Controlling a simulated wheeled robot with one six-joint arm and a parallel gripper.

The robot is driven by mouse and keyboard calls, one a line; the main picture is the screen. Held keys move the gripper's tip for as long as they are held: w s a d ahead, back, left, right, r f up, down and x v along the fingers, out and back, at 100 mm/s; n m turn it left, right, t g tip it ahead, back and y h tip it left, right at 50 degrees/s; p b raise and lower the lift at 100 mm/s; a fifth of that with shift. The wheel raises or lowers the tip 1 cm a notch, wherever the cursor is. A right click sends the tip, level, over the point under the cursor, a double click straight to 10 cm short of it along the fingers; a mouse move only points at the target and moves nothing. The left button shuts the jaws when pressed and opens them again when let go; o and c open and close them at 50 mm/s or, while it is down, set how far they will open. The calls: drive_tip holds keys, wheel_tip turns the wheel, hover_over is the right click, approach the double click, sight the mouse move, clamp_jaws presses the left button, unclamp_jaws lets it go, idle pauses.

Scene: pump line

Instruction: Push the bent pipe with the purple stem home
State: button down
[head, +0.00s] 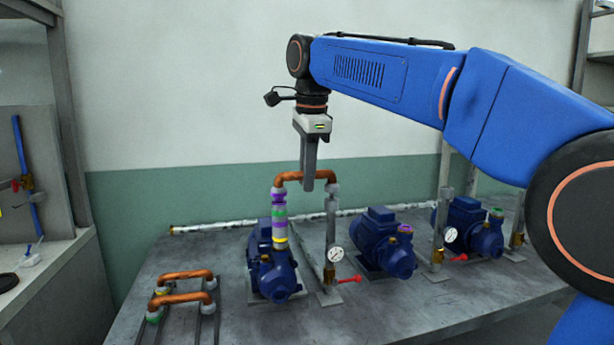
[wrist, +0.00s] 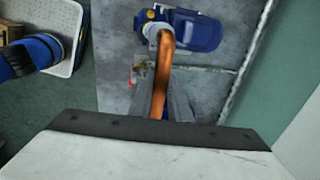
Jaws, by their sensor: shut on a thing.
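The bent copper pipe (head: 310,176) spans the top of the left pump, with grey collars at its ends. Its left collar stands at the top of the purple stem (head: 279,229), which has purple, green and yellow bands and rises from the left blue pump (head: 268,265). Its right collar is over a grey upright pipe (head: 331,215). I cannot tell how deep either end sits. In the wrist view the copper pipe (wrist: 163,75) runs between my fingers, the far collar over the pump (wrist: 197,30).
A gauge (head: 336,254) and red valve handle (head: 349,280) are close to the right upright. Two more blue pumps (head: 380,240) (head: 468,228) stand to the right. Two spare copper pipes (head: 186,274) (head: 181,298) rest on a rack at the left front. The table front is clear.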

drive_tip(key=shift+f, duration=0.65)
idle(1.0)
drive_tip(key=c, duration=1.6)
unclamp_jaws()
drive_tip(key=shift+r, duration=0.1)
drive_tip(key=shift+s+d+r, duration=0.1)
drive_tip(key=shift+s+r, duration=0.1)
drive_tip(key=shift+r, duration=0.75)
drive_tip(key=shift+s+r, duration=0.15)
drive_tip(key=shift+r, duration=0.85)
drive_tip(key=shift+s+d+r, duration=0.1)
drive_tip(key=shift+s+r, duration=0.1)
drive_tip(key=shift+r, duration=0.75)
